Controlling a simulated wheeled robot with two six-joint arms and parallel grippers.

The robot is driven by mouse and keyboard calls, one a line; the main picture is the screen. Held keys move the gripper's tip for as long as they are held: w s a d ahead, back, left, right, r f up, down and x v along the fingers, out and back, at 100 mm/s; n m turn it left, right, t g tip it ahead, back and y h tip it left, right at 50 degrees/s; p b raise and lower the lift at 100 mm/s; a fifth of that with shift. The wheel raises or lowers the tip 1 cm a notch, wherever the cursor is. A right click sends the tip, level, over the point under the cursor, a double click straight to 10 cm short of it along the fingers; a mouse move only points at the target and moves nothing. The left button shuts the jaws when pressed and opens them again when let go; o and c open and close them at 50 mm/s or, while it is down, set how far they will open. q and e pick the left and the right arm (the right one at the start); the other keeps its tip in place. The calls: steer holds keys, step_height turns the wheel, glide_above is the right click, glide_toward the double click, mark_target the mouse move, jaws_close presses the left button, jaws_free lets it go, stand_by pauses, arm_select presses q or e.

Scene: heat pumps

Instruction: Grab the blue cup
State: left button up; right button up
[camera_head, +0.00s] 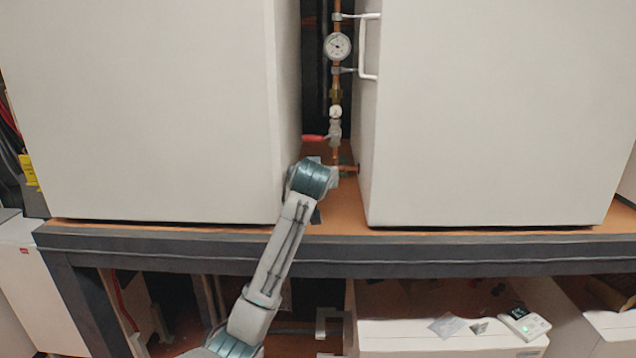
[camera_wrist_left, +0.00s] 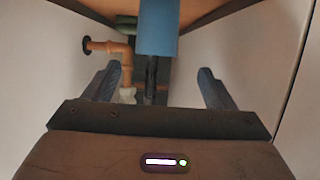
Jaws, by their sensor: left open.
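The blue cup (camera_wrist_left: 158,28) shows in the left wrist view at the top middle, beside the orange-brown shelf surface. It lies ahead of and between the lines of my left gripper's (camera_wrist_left: 158,86) two fingers, which are wide apart with nothing gripped. I cannot tell the exact distance between fingertips and cup. In the head view my left arm reaches up into the gap between two white cabinets; its wrist hides the gripper, and I cannot make out the cup there. My right gripper is not in view.
White cabinets (camera_head: 145,110) and (camera_head: 490,115) flank the narrow gap on the shelf (camera_head: 335,220). Copper piping with a gauge (camera_head: 338,46) and a red-handled valve (camera_head: 313,138) stands at the back. A white handle (camera_head: 369,45) projects from the right cabinet. A white unit (camera_head: 450,337) stands below.

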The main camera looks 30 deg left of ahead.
arm_select(q)
steer(key=shift+p+x, duration=0.35)
steer(key=shift+x, duration=0.7)
steer(key=shift+w+a, duration=0.25)
steer(key=shift+a, duration=0.05)
steer(key=p+x, duration=0.3)
steer(key=x, duration=0.1)
steer(key=shift+w+d+p, duration=0.2)
steer(key=shift+w+p, duration=0.15)
steer(key=shift+w, duration=0.1)
steer(key=shift+w+a+f, duration=0.25)
steer(key=shift+w+f, duration=0.1)
steer(key=c, duration=1.1)
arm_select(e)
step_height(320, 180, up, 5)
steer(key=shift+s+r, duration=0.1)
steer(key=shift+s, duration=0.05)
arm_select(q)
steer(key=shift+r, duration=0.15)
